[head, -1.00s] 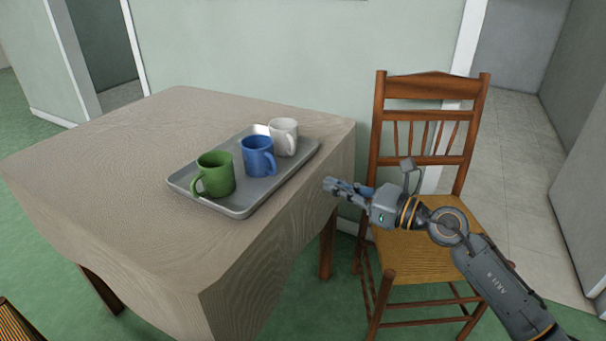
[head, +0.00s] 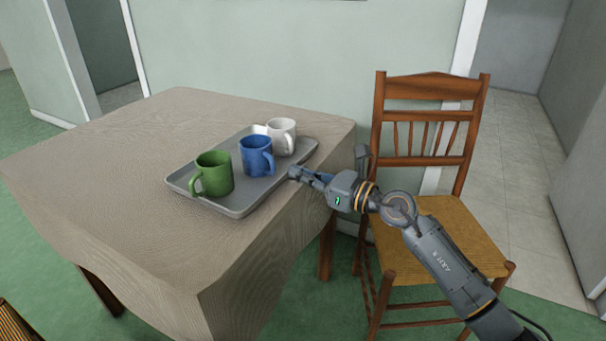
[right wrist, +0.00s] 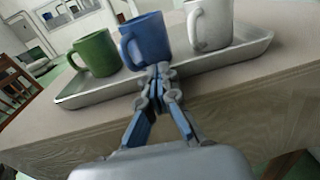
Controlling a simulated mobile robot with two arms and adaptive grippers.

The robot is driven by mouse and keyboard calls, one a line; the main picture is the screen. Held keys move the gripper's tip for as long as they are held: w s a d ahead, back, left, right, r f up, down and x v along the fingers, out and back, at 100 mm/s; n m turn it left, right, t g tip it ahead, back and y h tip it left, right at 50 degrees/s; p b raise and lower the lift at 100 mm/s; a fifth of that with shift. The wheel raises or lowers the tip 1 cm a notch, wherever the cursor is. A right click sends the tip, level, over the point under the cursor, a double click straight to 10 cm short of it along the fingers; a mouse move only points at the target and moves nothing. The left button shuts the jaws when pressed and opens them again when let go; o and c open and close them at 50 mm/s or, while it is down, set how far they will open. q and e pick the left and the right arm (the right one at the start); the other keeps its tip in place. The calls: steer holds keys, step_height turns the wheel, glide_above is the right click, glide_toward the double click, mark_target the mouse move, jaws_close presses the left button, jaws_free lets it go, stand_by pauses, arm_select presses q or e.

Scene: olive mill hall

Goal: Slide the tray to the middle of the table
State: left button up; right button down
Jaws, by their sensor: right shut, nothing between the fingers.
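A grey tray (head: 238,207) lies on the cloth-covered table (head: 110,195), near its right edge. On it stand, upright in a row, a green mug (head: 215,173), a blue mug (head: 257,156) and a white mug (head: 281,136). My right gripper (head: 294,173) is shut and empty, with its tips at the tray's right long side. In the right wrist view the fingertips (right wrist: 157,72) meet the tray's near rim (right wrist: 110,92) below the blue mug; whether they touch it I cannot tell. My left gripper is not in view.
A wooden chair (head: 430,240) with a woven seat stands right of the table, under my right arm. A pale green wall (head: 250,50) is behind the table. The table's left part is bare. Part of another woven seat (head: 12,325) shows at the lower left.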

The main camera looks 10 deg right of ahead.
mark_target(286, 168)
steer(key=x, duration=0.4)
steer(key=shift+r, duration=0.1)
steer(key=x, duration=0.3)
steer(key=shift+s, duration=0.1)
steer(key=shift+a, duration=0.1)
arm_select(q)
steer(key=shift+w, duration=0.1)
